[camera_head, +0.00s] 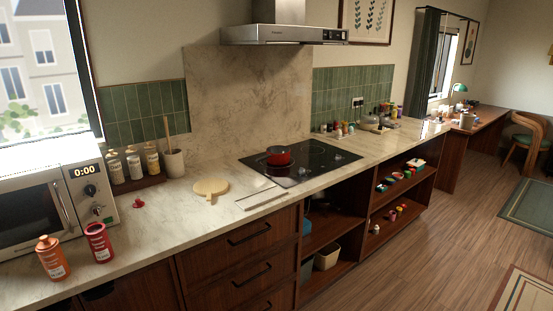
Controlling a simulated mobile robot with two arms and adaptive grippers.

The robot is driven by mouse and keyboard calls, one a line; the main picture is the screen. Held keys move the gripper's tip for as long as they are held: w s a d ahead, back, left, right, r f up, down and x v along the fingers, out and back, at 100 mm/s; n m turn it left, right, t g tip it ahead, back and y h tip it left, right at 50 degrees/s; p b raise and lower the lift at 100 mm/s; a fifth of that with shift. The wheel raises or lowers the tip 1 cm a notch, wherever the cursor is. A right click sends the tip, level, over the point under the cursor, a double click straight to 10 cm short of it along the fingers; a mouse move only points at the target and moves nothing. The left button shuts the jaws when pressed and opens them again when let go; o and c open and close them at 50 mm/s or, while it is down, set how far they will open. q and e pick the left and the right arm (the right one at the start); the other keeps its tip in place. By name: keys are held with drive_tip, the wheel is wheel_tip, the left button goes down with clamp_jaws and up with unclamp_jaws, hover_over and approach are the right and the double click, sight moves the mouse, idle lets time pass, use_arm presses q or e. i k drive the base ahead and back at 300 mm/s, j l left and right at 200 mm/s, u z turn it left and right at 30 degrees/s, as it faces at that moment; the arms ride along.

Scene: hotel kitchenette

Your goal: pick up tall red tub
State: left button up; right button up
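A tall red tub (99,243) with a pale label stands upright on the marble counter, at the front left, before the microwave's right end. Its top looks open and dark inside. An orange tub (53,258) with a knobbed lid stands just left of it, close to the counter's front edge. A small red object (138,204), perhaps a lid, lies on the counter behind and to the right of the red tub. Neither of my grippers is in view.
The microwave (28,215) stands behind the tubs. A rack of jars (133,185) is at the wall. A round wooden board (211,187) and a hob (300,165) with a red pot (278,155) are further right. Counter right of the red tub is mostly clear.

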sight(98, 237)
drive_tip(key=i+l+u, duration=0.1)
drive_tip(key=u, duration=0.25)
drive_tip(key=i+l+u, duration=0.1)
drive_tip(key=l+u, duration=0.5)
drive_tip(key=u, duration=0.15)
drive_tip(key=i, duration=0.05)
